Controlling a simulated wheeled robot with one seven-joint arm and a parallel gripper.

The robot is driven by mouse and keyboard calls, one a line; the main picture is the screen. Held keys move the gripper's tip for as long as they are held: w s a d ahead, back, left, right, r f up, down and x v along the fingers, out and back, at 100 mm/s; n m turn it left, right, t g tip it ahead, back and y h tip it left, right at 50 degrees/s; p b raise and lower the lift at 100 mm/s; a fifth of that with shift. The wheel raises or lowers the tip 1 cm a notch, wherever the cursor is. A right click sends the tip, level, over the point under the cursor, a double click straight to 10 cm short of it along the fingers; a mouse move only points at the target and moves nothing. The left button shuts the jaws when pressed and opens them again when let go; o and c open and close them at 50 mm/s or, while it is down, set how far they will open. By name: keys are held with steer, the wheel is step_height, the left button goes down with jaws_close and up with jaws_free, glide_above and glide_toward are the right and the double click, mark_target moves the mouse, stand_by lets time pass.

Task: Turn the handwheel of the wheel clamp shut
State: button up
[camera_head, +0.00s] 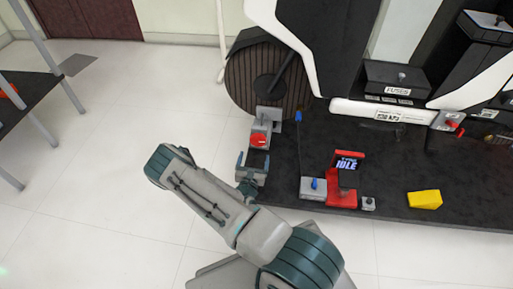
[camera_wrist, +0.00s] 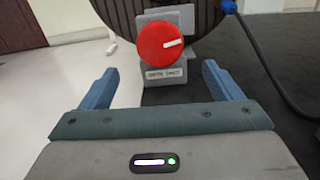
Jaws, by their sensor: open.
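The handwheel (camera_wrist: 165,47) is a red disc with a white mark pointing right and slightly up. It sits on the grey wheel clamp (camera_wrist: 163,74), which carries a label, in front of the dark tyre. In the head view the red handwheel (camera_head: 258,140) shows at the left end of the black platform. My gripper (camera_wrist: 158,82) is open with blue-grey fingers spread wide, one on each side of the clamp in the wrist picture. The wheel lies beyond the fingertips, and nothing is between the fingers.
A dark wheel (camera_head: 262,85) stands behind the clamp. A blue-ended black cable (camera_wrist: 233,10) runs down at right. A red stand with an IDLE screen (camera_head: 347,166) and a yellow block (camera_head: 424,200) are on the black platform (camera_head: 390,185). Open floor lies left.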

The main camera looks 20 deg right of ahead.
mark_target(257, 142)
steer(key=b+x, duration=0.2)
steer(key=x, duration=0.4)
steer(key=shift+w+d+f, duration=0.15)
steer(key=shift+w, duration=0.05)
steer(key=shift+w+d, duration=0.4)
steer(key=shift+w, duration=0.2)
steer(key=c, duration=1)
